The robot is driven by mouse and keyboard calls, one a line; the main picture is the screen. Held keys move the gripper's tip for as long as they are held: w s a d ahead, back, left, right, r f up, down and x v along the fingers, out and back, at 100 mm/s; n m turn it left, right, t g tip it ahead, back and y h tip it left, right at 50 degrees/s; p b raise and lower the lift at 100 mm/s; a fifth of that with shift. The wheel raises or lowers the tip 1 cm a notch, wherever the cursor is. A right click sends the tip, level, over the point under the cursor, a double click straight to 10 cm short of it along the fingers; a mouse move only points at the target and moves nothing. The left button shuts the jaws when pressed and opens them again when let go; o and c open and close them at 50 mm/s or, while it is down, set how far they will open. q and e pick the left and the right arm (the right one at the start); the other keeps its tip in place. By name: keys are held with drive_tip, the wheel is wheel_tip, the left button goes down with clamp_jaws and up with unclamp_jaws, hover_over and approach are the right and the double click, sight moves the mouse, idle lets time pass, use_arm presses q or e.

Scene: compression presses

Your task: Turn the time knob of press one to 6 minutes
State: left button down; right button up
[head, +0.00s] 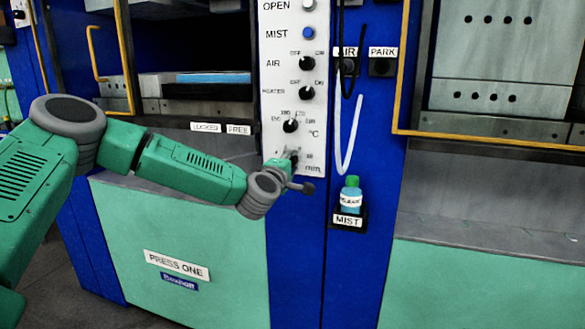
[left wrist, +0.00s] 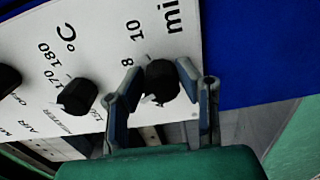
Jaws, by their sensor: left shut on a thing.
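The time knob (left wrist: 161,81) is a black round knob on the white control panel of press one, beside the "min" print. The numbers 8 and 10 show near it; other marks are covered, and I cannot tell its exact setting. My left gripper (left wrist: 161,90) is shut on the time knob, one blue-padded finger on each side. In the head view my left gripper (head: 290,165) is at the bottom of the panel and covers most of the time knob. My right gripper is not in view.
The temperature knob (left wrist: 78,97) sits close beside the left gripper; heater (head: 307,93) and air (head: 307,63) knobs are higher up. A green-capped bottle (head: 351,195) stands in a holder right of the gripper. A white hose (head: 348,135) hangs above it.

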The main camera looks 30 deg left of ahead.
use_arm(q)
drive_tip(key=shift+a+r, duration=0.1)
drive_tip(key=shift+a, duration=0.1)
drive_tip(key=c, duration=1.5)
unclamp_jaws()
drive_tip(key=o, duration=0.3)
drive_tip(key=shift+w+a+f, duration=0.1)
drive_tip(key=shift+a+f, duration=0.05)
drive_tip(key=shift+f, duration=0.05)
drive_tip(key=v, duration=1.2)
drive_tip(key=shift+f, duration=0.15)
